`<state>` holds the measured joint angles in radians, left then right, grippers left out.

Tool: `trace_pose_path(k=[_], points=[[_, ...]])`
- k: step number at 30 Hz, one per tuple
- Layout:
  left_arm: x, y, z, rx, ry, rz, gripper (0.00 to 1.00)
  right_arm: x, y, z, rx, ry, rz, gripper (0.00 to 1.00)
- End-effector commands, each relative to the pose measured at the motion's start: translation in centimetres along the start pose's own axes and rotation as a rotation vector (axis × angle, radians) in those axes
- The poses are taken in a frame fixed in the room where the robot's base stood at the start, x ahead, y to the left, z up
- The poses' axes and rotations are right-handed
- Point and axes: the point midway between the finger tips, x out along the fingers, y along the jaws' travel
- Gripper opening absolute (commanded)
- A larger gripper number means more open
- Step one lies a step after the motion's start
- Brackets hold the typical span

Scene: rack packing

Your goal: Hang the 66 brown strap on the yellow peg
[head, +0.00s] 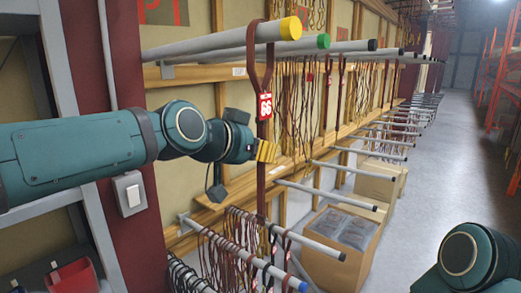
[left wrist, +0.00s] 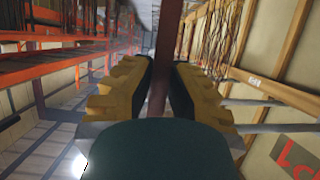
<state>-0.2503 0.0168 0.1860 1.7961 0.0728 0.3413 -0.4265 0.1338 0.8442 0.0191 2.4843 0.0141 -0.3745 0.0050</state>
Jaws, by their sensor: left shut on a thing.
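The brown strap (head: 261,185) hangs upright, with a red 66 tag (head: 265,107) below its top loop. The loop overlaps the yellow peg (head: 290,28) just behind its yellow tip and appears to go around it; the far side is hidden. My left gripper (head: 265,151) is shut on the strap below the tag. In the left wrist view the strap (left wrist: 166,60) runs between the yellow fingers of the gripper (left wrist: 160,85). My right arm shows at the lower right of the head view, but its gripper is out of frame.
A green-tipped peg (head: 322,41) and a black-tipped peg (head: 371,45) lie beside the yellow one. Lower pegs hold many straps, one with a blue tip (head: 302,286). A cardboard box (head: 325,262) stands on the floor below. The aisle floor (head: 440,160) at right is clear.

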Motion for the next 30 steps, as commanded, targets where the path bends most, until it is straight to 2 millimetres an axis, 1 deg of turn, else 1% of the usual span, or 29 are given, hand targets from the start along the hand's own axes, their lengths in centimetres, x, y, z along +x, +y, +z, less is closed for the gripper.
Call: trace_pose_path(k=[13, 14, 15, 16, 26, 29, 30], points=[[0.0, 0.0, 0.0, 0.0, 0.001, 0.0, 0.0, 0.0, 0.0, 0.0, -0.001, 0.0, 0.0, 0.47], [0.0, 0.0, 0.0, 0.0, 0.001, 0.0, 0.24, 0.0, 0.0, 0.0, -0.001, 0.0, 0.0, 0.47], [0.0, 0.0, 0.0, 0.0, 0.001, 0.0, 0.38, 0.0, 0.0, 0.0, -0.001, 0.0, 0.0, 0.47], [0.0, 0.0, 0.0, 0.0, 0.001, 0.0, 0.42, 0.0, 0.0, 0.0, -0.001, 0.0, 0.0, 0.47], [-0.2, 0.0, 0.0, 0.0, 0.0, 0.0, 0.42, 0.0, 0.0, 0.0, -0.001, 0.0, 0.0, 0.47], [-0.9, 0.0, 0.0, 0.0, 0.0, -0.001, 0.42, 0.0, 0.0, 0.0, -0.001, 0.0, 0.0, 0.47], [-1.5, 0.0, 0.0, 0.0, 0.001, -0.002, 0.42, 0.0, 0.0, 0.0, -0.001, 0.0, 0.0, 0.47]])
